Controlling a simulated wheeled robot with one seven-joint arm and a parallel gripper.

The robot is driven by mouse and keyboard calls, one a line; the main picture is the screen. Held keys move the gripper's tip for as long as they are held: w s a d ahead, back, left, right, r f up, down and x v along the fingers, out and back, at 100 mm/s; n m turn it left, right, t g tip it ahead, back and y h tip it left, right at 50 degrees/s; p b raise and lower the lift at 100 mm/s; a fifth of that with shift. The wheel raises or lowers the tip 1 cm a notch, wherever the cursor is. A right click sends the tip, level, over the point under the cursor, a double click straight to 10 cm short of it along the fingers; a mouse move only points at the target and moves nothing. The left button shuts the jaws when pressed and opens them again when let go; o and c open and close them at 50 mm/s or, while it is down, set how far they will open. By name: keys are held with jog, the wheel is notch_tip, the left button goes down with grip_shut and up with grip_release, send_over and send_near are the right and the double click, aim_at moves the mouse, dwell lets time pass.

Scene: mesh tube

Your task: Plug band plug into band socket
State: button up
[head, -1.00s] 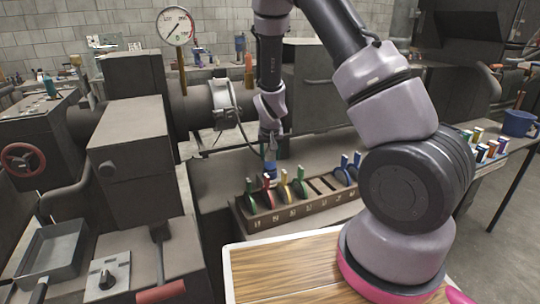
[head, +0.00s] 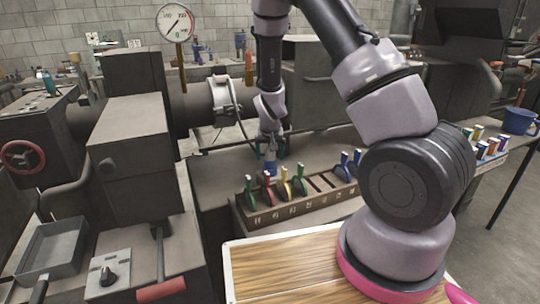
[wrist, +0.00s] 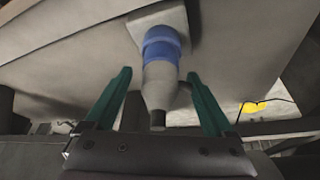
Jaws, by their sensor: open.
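A grey tapered plug body with a blue band (wrist: 161,52) stands on a pale square base (wrist: 157,22) in the wrist view. Its narrow dark end points toward my gripper (wrist: 158,102). My gripper's two green fingers are open, one on each side of the plug body, with visible gaps. The blue-banded piece also shows in the head view (head: 270,168), upright on the bench below my gripper (head: 272,150), behind the rack. I cannot tell whether the base is the band socket or how far the plug sits in it.
A brown rack (head: 285,211) with several coloured, looped pieces stands just in front of the blue-banded piece. A large grey machine (head: 130,135) and a pressure gauge (head: 175,24) are at the left. A wooden-topped surface (head: 285,268) lies in front.

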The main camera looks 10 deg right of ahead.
jog(key=v, duration=1)
jog(key=shift+r, duration=0.4)
jog(key=shift+s, duration=0.15)
jog(key=s+d+r+m+t+y, duration=0.1)
jog(key=s+d+r, duration=0.2)
jog(key=s+r, duration=0.9)
jog(key=s+d+r+m+t+y, duration=0.1)
jog(key=s+d+r, duration=0.2)
jog(key=s+r, duration=0.9)
notch_tip(320, 180, up, 4)
jog(key=shift+d+r+t+y, duration=0.2)
jog(key=shift+d+t+y, duration=0.05)
jog(key=shift+t+y, duration=0.15)
